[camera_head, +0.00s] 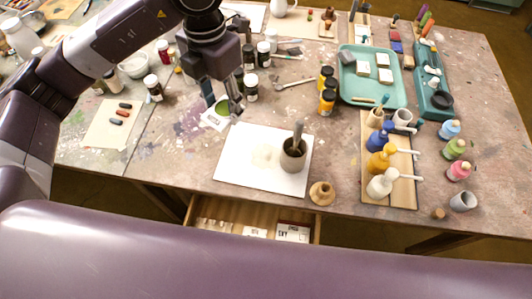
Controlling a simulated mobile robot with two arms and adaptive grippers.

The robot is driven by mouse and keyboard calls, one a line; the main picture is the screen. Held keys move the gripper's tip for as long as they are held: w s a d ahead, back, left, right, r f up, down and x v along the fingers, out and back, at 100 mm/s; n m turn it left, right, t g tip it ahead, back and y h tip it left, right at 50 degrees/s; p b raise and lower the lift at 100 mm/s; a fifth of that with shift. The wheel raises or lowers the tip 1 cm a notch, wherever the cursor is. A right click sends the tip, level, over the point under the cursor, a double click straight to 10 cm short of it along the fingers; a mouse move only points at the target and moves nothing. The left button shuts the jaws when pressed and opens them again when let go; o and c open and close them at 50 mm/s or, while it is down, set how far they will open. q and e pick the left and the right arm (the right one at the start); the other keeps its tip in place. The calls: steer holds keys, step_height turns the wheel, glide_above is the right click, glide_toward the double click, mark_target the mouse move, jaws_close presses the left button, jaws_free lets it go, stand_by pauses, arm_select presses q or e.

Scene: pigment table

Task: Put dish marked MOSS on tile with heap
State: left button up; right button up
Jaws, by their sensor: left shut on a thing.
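My left gripper (230,102) points down at the back edge of the white board and is shut on a small dish with green contents (222,107). A small white card or tile (213,121) shows just below the dish; I cannot tell if they touch. Any MOSS lettering is too small to read. The large white board (240,173) lies near the table's front edge with a faint pale heap or smear (265,154) on it. I cannot tell whether this is the tile with heap. My right gripper is not in view.
A dark grey mortar with pestle (293,157) stands on the board's right part. Dark jars (251,85) stand close behind the gripper. A wooden stand (322,193) is at the front edge. An open drawer (208,210) holds labelled blocks. Pump bottles (382,183) stand at right.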

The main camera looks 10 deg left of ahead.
arm_select(q)
steer(key=n, duration=0.4)
steer(key=shift+w+d+r, duration=0.25)
steer(key=shift+w+r, duration=0.1)
steer(key=shift+w, duration=0.05)
steer(key=shift+d+n, duration=0.1)
steer(key=shift+n, duration=0.4)
steer(key=shift+f, duration=0.2)
steer(key=p, duration=0.1)
glide_above(237, 155)
step_height(237, 155, down, 14)
steer(key=shift+f, duration=0.15)
step_height(237, 155, down, 4)
steer(key=shift+f+p, duration=0.25)
steer(key=shift+p, duration=0.2)
steer(key=shift+f, duration=0.35)
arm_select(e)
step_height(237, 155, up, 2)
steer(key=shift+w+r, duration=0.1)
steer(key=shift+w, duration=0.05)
